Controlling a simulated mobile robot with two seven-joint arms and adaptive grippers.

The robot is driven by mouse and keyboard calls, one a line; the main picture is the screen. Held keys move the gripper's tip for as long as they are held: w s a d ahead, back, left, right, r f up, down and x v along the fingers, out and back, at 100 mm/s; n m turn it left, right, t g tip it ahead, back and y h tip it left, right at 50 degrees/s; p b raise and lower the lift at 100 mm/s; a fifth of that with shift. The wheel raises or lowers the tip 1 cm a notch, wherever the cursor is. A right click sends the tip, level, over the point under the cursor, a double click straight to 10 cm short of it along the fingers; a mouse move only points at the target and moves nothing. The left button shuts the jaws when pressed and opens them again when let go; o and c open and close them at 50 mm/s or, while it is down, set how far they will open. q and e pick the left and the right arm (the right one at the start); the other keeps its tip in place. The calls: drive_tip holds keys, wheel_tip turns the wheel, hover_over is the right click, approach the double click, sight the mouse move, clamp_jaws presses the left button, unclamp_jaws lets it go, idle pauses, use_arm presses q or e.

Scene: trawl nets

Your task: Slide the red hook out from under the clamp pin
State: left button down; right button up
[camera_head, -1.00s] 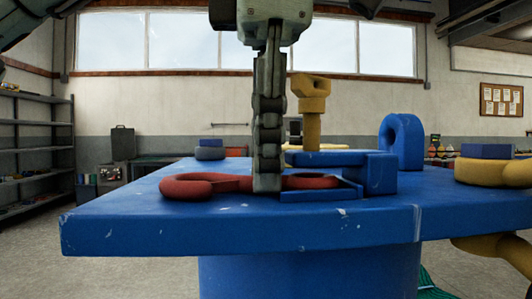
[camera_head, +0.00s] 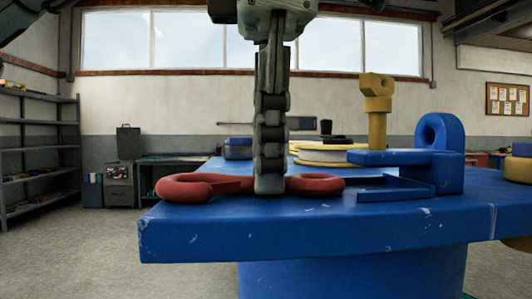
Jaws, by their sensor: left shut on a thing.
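The red hook (camera_head: 198,187) lies flat near the front left edge of the blue table (camera_head: 300,235). Its curved end is at left and its ring end shows at right. My left gripper (camera_head: 270,188) points straight down over the hook's middle and is shut on it, hiding that part. The yellow clamp pin (camera_head: 377,103) stands upright on the blue clamp (camera_head: 385,157), to the right of the hook. The hook's ring end is clear of the clamp, with a gap between them. My right gripper is not in view.
Yellow and dark round pieces (camera_head: 325,153) lie further back on the table. A yellow piece (camera_head: 518,168) is at the right edge. The table's left front corner is bare.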

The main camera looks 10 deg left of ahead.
use_arm(q)
drive_tip(key=shift+s+a, duration=0.15)
drive_tip(key=shift+a, duration=0.4)
drive_tip(key=c, duration=1.5)
unclamp_jaws()
drive_tip(key=shift+d, duration=0.1)
drive_tip(key=shift+o, duration=0.2)
wheel_tip(320, 180, up, 12)
drive_tip(key=s, duration=0.2)
drive_tip(key=shift+s+d, duration=0.15)
drive_tip(key=shift+d, duration=0.15)
drive_tip(key=shift+f, duration=0.1)
